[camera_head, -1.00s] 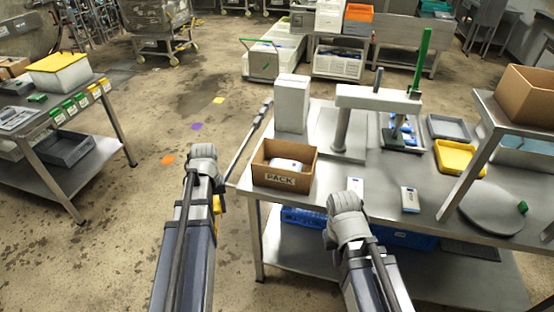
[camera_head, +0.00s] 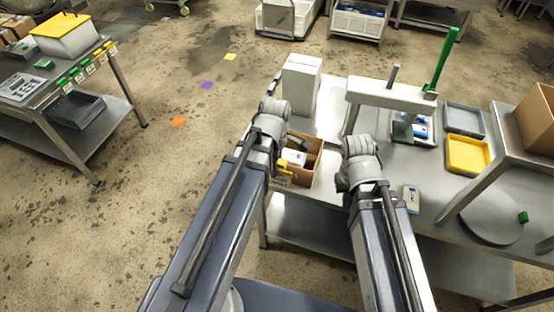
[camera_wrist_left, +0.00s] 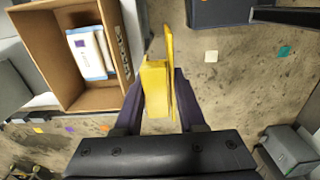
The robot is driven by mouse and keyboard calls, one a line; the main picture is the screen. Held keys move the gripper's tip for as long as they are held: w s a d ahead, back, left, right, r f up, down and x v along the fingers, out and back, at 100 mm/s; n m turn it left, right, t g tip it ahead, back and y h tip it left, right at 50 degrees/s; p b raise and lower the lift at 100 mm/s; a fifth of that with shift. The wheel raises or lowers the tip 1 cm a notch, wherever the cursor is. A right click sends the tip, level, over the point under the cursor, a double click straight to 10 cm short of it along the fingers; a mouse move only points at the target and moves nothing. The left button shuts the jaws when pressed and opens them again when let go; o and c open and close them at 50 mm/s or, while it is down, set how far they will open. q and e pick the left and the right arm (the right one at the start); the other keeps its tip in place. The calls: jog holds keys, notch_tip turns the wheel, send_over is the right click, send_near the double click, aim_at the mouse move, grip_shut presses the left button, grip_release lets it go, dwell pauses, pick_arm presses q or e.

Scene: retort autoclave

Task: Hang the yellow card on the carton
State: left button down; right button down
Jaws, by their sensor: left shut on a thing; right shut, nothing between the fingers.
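The open brown carton (camera_head: 316,163) stands at the left front of the steel table, with white-and-blue packs inside. In the left wrist view the carton (camera_wrist_left: 52,52) is at the upper left, its printed front wall facing the card. My left gripper (camera_head: 280,158) is shut on the yellow card (camera_wrist_left: 156,88), which also shows in the head view (camera_head: 284,168) at the carton's front left. The card is upright beside the front wall; I cannot tell whether they touch. My right gripper (camera_head: 350,180) is shut and empty, right of the carton; its fingertips are mostly hidden.
A white box (camera_head: 301,85) stands behind the carton, next to a press with a green handle (camera_head: 441,65). A blue-white pack (camera_head: 411,198) lies right of my right arm. Yellow (camera_head: 467,155) and grey (camera_head: 464,118) trays lie farther right. The left side table (camera_head: 60,75) stands apart.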

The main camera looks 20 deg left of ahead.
pick_arm(q)
jog(key=shift+w+f, duration=0.1)
jog(key=shift+w, duration=0.05)
jog(key=shift+w+d+f+b, duration=0.1)
jog(key=shift+w+f+b, duration=0.65)
jog(key=shift+w, duration=0.5)
jog(key=shift+w+a+f+b, duration=0.1)
jog(key=shift+w+f+b, duration=0.65)
jog(key=shift+w, duration=0.55)
jog(key=shift+w+d+f+b, duration=0.1)
jog(key=shift+w+f+b, duration=0.65)
jog(key=shift+w, duration=0.5)
jog(key=shift+f+b, duration=0.5)
jog(key=shift+b, duration=0.1)
jog(key=shift+f+b, duration=1.55)
jog(key=shift+c, duration=2.1)
grip_release()
jog(key=shift+r, duration=0.15)
notch_tip(320, 180, up, 8)
jog(key=p, duration=0.8)
jog(key=shift+f, duration=0.2)
